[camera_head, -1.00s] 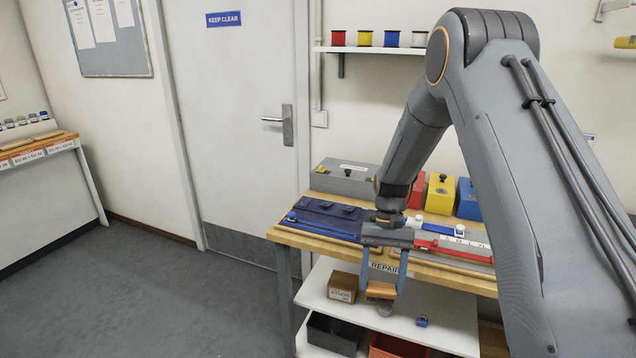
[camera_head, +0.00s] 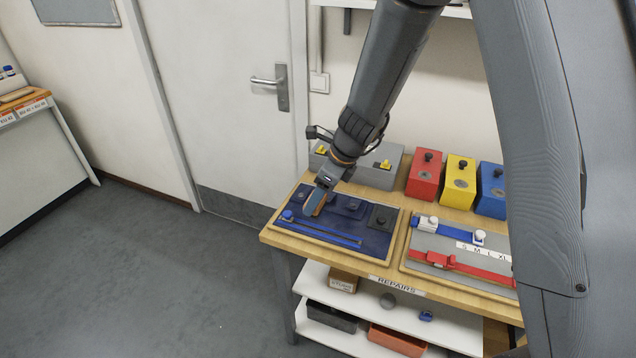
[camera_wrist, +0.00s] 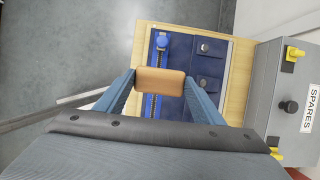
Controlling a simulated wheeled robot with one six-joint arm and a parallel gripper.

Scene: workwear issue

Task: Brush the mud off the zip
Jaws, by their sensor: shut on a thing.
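My gripper (camera_head: 316,206) is shut on a brown block-shaped thing, likely the brush (camera_wrist: 160,82), which spans both fingers in the wrist view. It is above the navy garment panel (camera_head: 335,228) on the bench; any bristles are hidden. The blue zip (camera_head: 325,233) runs along the panel's front part, with a blue slider (camera_head: 287,214) at its left end. In the wrist view the slider (camera_wrist: 162,42) shows beyond the brown block, which covers part of the zip. I cannot make out mud on the zip. Contact with the panel cannot be told.
Pocket flaps with studs (camera_wrist: 206,48) lie beside the zip. A grey spares box (camera_head: 373,170) stands behind; red (camera_head: 424,180), yellow (camera_head: 458,188) and blue (camera_head: 491,193) boxes are right of it. A grey board (camera_head: 440,243) with straps lies right. Floor at left is clear.

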